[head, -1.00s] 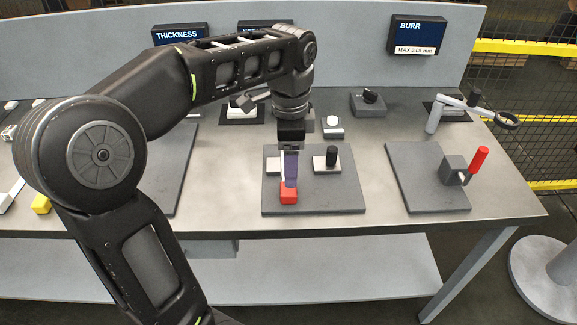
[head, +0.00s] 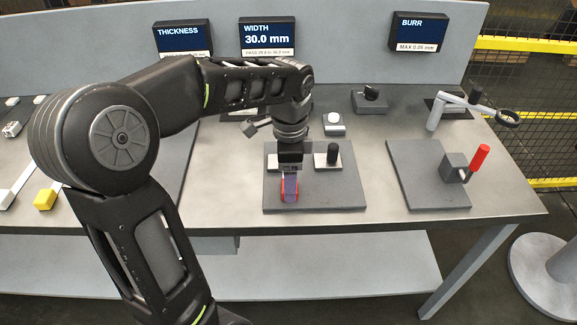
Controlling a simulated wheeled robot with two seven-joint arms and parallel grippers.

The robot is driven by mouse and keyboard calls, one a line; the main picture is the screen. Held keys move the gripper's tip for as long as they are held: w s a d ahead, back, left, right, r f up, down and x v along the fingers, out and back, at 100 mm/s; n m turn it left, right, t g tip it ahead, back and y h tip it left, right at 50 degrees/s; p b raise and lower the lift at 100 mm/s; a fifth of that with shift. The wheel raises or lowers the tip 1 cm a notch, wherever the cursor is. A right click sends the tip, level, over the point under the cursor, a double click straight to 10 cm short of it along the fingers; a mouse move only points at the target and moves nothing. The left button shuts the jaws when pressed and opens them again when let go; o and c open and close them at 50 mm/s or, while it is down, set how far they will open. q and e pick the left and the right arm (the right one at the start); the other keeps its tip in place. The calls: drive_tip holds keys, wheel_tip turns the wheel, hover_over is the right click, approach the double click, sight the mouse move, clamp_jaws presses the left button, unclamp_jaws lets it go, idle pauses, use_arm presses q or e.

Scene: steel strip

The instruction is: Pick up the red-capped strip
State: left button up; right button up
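The red cap of the strip (head: 297,192) shows as narrow red edges low at the left of the middle grey plate in the head view. The rest of the strip is hidden behind the gripper. I cannot tell whether the fingers are closed on the cap. My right gripper is not in view.
The grey plate (head: 340,195) also carries a light block with a black knob (head: 332,154). A fixture with a red handle (head: 479,158) stands right. A yellow-capped strip (head: 44,199) lies far left. The WIDTH screen (head: 267,36) reads 30.0 mm.

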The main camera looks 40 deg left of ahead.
use_arm(q)
drive_tip(key=shift+f, duration=0.85)
clamp_jaws()
idle(0.5)
drive_tip(key=shift+r, duration=0.1)
wheel_tip(320, 180, up, 10)
idle(0.4)
idle(0.5)
